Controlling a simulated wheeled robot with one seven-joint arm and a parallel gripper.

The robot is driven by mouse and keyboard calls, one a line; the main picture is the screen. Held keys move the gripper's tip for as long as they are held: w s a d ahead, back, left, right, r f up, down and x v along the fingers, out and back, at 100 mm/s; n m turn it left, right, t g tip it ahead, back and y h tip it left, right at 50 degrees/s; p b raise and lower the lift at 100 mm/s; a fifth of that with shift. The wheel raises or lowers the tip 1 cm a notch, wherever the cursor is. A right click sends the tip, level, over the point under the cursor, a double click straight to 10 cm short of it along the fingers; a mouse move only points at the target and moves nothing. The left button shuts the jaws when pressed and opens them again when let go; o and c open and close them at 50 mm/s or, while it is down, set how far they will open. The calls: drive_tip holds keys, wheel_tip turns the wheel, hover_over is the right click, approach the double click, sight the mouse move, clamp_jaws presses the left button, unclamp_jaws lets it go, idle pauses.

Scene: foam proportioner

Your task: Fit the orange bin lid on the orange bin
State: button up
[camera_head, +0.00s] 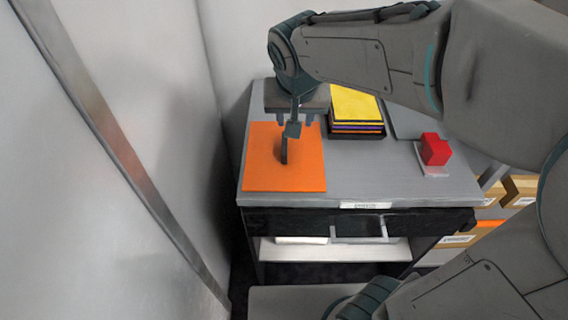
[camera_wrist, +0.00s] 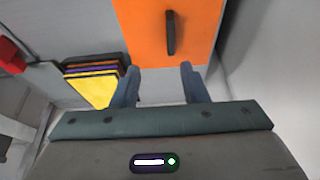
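The orange bin lid (camera_head: 262,165) is a flat orange square lying on the left part of the grey table top, with a dark upright bar handle (camera_head: 284,151) at its middle. In the wrist view the lid (camera_wrist: 142,30) and handle (camera_wrist: 171,32) show beyond the fingertips. My gripper (camera_head: 296,121) hangs over the far part of the lid. In the wrist view my gripper (camera_wrist: 159,68) has its fingers apart with nothing between them, and the handle is clear of them. I cannot clearly make out the orange bin; an orange patch (camera_head: 489,224) shows among the boxes at right.
A dark tray holds a stack of yellow, purple and orange pieces (camera_head: 355,105) right of the lid. A red block (camera_head: 435,149) stands on the table's right. The table (camera_head: 350,185) has a drawer below. A pale wall (camera_head: 215,90) is close on the left. Cardboard boxes (camera_head: 521,188) stand at right.

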drive_tip(key=w+a+f, duration=0.1)
drive_tip(key=a+f, duration=0.1)
drive_tip(key=a, duration=0.1)
drive_tip(key=b, duration=0.1)
hover_over(285, 143)
drive_tip(key=s, duration=0.2)
drive_tip(key=f, duration=0.7)
drive_tip(key=shift+s+a+f, duration=0.2)
drive_tip(key=shift+a+f, duration=0.05)
drive_tip(key=shift+a, duration=0.15)
drive_tip(key=shift+d+b+x, duration=0.15)
drive_tip(key=shift+b+x, duration=0.05)
drive_tip(key=shift+x, duration=1.15)
drive_tip(key=shift+d+b+x, duration=0.15)
drive_tip(key=shift+x, duration=1.15)
drive_tip(key=shift+w, duration=0.1)
clamp_jaws()
